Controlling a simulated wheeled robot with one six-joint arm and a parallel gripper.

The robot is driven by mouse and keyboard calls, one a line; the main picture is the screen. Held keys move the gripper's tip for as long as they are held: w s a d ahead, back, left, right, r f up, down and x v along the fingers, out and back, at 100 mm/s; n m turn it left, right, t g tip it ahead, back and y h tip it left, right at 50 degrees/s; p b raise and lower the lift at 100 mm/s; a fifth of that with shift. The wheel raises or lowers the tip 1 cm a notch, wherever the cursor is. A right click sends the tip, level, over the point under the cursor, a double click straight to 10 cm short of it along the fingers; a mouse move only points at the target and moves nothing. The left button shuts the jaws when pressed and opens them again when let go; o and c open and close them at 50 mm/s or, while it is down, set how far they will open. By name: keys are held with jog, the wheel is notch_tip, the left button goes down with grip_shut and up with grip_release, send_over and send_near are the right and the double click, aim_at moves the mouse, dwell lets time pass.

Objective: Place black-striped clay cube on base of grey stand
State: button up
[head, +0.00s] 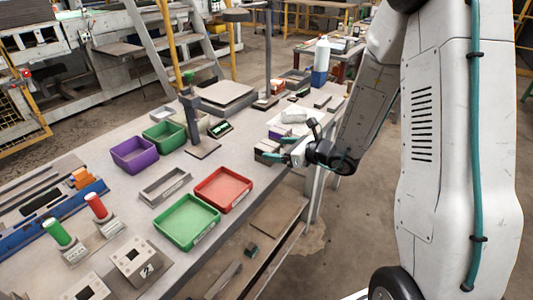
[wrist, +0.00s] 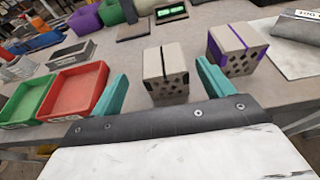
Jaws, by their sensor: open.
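The black-striped clay cube (wrist: 165,78) is a beige hollow block with dark holes in its front and a black stripe over its top. It sits on the bench between the teal fingers of my open gripper (wrist: 162,70) in the wrist view. The fingers look apart from it, and its lower front is in full view. In the head view my gripper (head: 272,151) is at the bench's right edge, partly covering the cubes. A grey stand with an upright post has a flat base (head: 203,150) at mid-bench; the base also shows in the wrist view (wrist: 133,31).
A purple-striped cube (wrist: 236,50) stands close right of the black-striped one. Red (head: 223,188), green (head: 187,221) and purple (head: 134,154) bins stand to the left. A small green-lit display (head: 220,129) is beside the stand. Another tall-post stand (head: 265,103) is farther back.

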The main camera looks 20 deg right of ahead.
aim_at(273, 147)
jog(key=x, duration=0.5)
jog(key=shift+w+d+f, duration=0.1)
jog(key=shift+w+f, duration=0.05)
jog(key=c, duration=1.2)
jog(key=shift+c, duration=0.2)
